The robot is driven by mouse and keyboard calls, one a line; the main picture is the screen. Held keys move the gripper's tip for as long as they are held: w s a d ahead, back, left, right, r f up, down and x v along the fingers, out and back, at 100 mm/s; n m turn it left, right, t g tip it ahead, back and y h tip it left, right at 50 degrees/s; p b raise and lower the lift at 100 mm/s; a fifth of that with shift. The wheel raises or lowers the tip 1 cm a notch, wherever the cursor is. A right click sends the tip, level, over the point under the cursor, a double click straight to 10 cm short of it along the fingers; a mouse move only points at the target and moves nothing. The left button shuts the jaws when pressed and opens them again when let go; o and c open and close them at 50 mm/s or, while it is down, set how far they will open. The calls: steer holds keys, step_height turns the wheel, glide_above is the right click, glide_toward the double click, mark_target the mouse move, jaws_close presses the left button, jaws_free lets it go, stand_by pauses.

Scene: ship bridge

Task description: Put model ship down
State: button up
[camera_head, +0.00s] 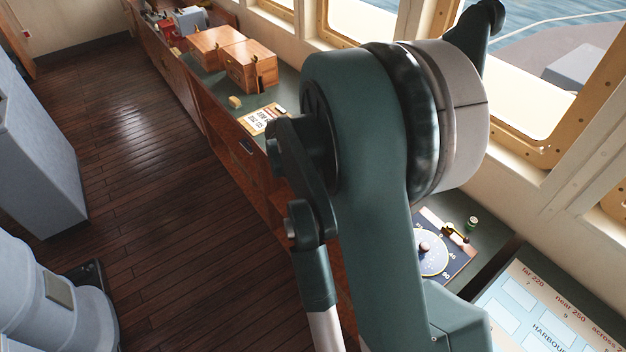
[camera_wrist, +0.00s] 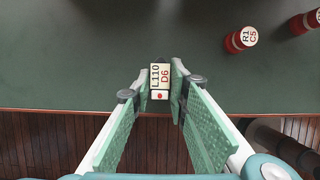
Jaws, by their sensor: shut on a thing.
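The model ship (camera_wrist: 160,74) shows in the wrist view as a small piece with a pale top marked "L110" and "D6" and a red dot. My gripper (camera_wrist: 161,88) is shut on it, with a green-padded finger on each side. The piece appears over the dark green counter top (camera_wrist: 80,60), near its wooden front edge. I cannot tell whether it touches the surface. The lower hull is hidden by its top and the fingers. In the head view my arm hides the gripper and the ship.
Red pieces stand on the counter at upper right in the wrist view, one marked "R1 C5" (camera_wrist: 242,39), another at the edge (camera_wrist: 304,22). The head view shows a harbour board (camera_head: 545,318), a dial plate (camera_head: 432,256), wooden boxes (camera_head: 249,66) and a card (camera_head: 263,120).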

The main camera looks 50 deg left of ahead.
steer(key=shift+f, duration=0.2)
steer(key=o, duration=0.8)
steer(key=shift+r, duration=0.15)
steer(key=shift+r, duration=0.15)
steer(key=v, duration=1.2)
steer(key=shift+s, duration=0.1)
stand_by(0.5)
